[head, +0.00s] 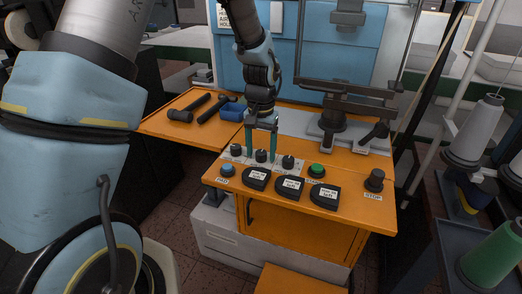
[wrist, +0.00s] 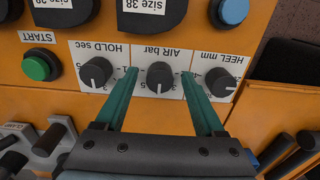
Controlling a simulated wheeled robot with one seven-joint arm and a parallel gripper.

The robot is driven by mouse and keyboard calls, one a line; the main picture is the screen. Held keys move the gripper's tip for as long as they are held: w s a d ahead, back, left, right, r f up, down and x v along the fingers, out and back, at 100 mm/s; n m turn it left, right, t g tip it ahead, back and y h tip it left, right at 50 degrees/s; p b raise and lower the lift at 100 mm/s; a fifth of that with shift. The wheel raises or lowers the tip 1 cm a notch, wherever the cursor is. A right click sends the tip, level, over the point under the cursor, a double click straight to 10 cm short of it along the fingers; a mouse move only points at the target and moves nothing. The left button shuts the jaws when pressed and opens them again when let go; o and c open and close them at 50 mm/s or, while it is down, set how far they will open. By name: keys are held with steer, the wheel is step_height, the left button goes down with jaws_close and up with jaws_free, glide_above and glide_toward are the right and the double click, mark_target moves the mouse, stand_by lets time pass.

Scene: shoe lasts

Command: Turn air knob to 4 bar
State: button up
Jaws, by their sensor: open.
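The AIR bar knob (wrist: 160,77) is a round black knob with a white pointer line on a white scale plate. In the wrist view the plate is upside down and the pointer points down in the picture, toward my gripper's body. Which scale number it marks is too small to tell. My gripper (wrist: 160,74) is open, with one green finger on each side of this knob and a visible gap on both sides. In the head view my gripper (head: 262,150) points down over the middle knob (head: 261,156), which is partly between the fingers.
The HOLD sec knob (wrist: 96,72) and HEEL mm knob (wrist: 221,81) stand close outside my fingers. A green START button (head: 317,170), a blue button (head: 228,170) and black size-labelled shoe lasts (head: 290,187) are nearby on the orange panel (head: 235,193). Hammers (head: 190,108) lie behind left.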

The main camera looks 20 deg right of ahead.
mark_target(260, 152)
step_height(260, 152, up, 11)
steer(key=b, duration=0.1)
steer(key=shift+f+b, duration=0.15)
steer(key=shift+b, duration=0.25)
steer(key=shift+a, duration=0.1)
